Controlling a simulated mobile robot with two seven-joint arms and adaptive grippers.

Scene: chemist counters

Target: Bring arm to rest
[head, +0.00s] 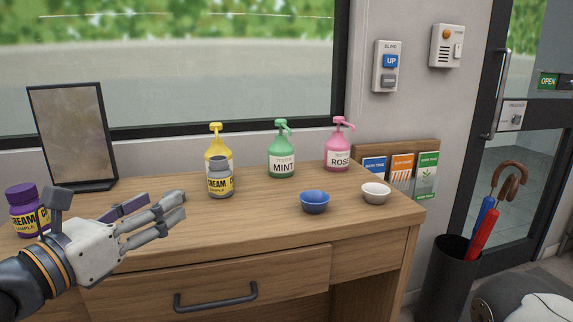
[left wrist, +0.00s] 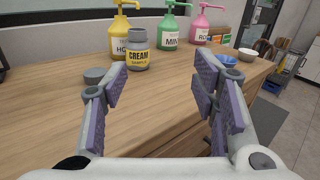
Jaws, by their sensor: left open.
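My left arm comes in from the left, with its left gripper (head: 160,213) over the front left part of the wooden counter (head: 260,215). The gripper is open, and nothing shows between its fingers. In the left wrist view the two purple-padded fingers (left wrist: 165,90) stand wide apart, with bare counter between them. A grey cream jar (head: 220,180) stands beyond the fingertips, apart from them. A purple cream jar (head: 24,210) stands left of the gripper, close behind my wrist. The right gripper is not in view.
Yellow (head: 214,145), green (head: 281,155) and pink (head: 338,150) pump bottles stand along the back. Blue (head: 315,202) and white (head: 376,193) bowls sit at right. A dark-framed panel (head: 72,135) stands back left. A drawer (head: 215,285) is below. Umbrellas stand in a black bin (head: 447,280).

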